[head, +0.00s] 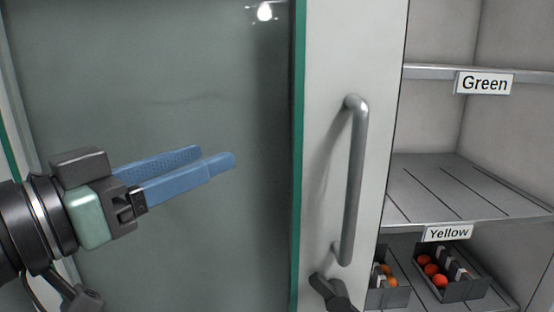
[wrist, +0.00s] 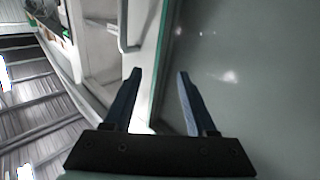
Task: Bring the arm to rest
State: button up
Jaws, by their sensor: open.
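My gripper (head: 217,157) has two blue fingers and is at the left of the head view, in front of a grey glass panel (head: 215,60). Its fingers point right, towards the panel's green edge. The fingers are apart with nothing between them. In the wrist view the gripper (wrist: 160,72) also shows open and empty, with the glass behind its right finger. I cannot tell how far the fingertips are from the glass.
A pale door frame with a grey bar handle (head: 357,185) stands right of the glass. Beyond it are open shelves labelled Green (head: 485,83) and Yellow (head: 449,233). Below the Yellow label, a dark tray (head: 463,291) holds red tomatoes. The upper shelf is bare.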

jog(key=w+d+r+n+t+y+p, duration=0.2)
jog(key=d+r+n+t+y, duration=0.2)
jog(key=r+t+y, duration=0.25)
jog(key=s+d+r+n+t+y+p, duration=0.1)
jog(key=s+d+r+n+t+y, duration=0.2)
jog(key=s+r, duration=0.7)
jog(key=d+t+y, duration=0.1)
jog(key=t+y, duration=0.1)
jog(key=t, duration=0.1)
jog(key=shift+s+d+r+t, duration=0.15)
jog(key=shift+d+t, duration=0.05)
jog(key=shift+t, duration=0.15)
